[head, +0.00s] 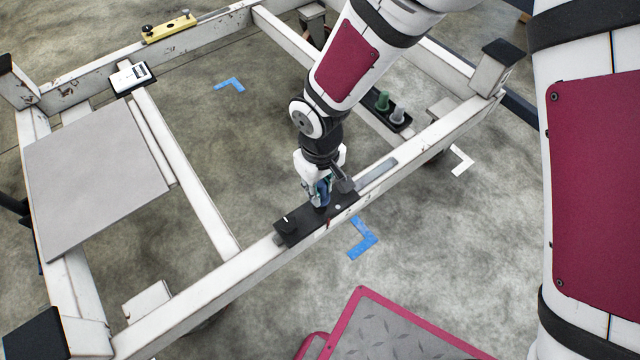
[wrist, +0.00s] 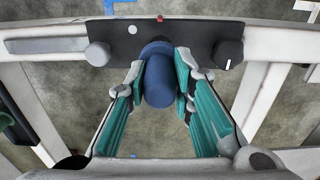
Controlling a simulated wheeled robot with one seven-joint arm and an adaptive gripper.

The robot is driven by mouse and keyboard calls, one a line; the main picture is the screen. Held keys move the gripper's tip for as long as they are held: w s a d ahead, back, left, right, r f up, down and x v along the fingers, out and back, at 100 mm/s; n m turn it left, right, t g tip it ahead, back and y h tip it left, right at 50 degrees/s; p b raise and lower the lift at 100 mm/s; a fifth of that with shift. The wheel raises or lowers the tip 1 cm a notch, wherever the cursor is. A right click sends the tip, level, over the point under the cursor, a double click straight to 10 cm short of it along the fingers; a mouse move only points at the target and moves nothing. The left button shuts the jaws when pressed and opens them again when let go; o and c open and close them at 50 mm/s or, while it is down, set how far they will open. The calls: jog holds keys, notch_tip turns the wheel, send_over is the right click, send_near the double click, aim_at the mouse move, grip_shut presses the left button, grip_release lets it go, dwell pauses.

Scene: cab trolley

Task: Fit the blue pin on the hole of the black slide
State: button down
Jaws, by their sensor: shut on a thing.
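The black slide (head: 298,226) is a dark plate on the near white beam. It spans the top of the wrist view (wrist: 200,32). My gripper (head: 321,198) points down over the middle of the slide. In the wrist view its teal-padded fingers (wrist: 159,72) are shut on the blue pin (wrist: 160,82), one on each side. The pin's far end overlaps a dark round patch on the slide. The hole is hidden behind the pin, and I cannot tell whether the pin is in it or only above it.
The slide carries a grey knob (wrist: 98,54) and a black knob (wrist: 229,52) either side of the pin. A dark holder with green and grey pegs (head: 383,101) stands beyond the beam. A grey panel (head: 95,175) lies at left. Blue tape (head: 363,240) marks the clear floor.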

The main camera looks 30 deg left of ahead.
aim_at(320, 183)
jog(key=shift+f+b, duration=1.75)
jog(key=shift+f, duration=0.65)
jog(key=c, duration=1.3)
grip_release()
notch_tip(320, 183, up, 12)
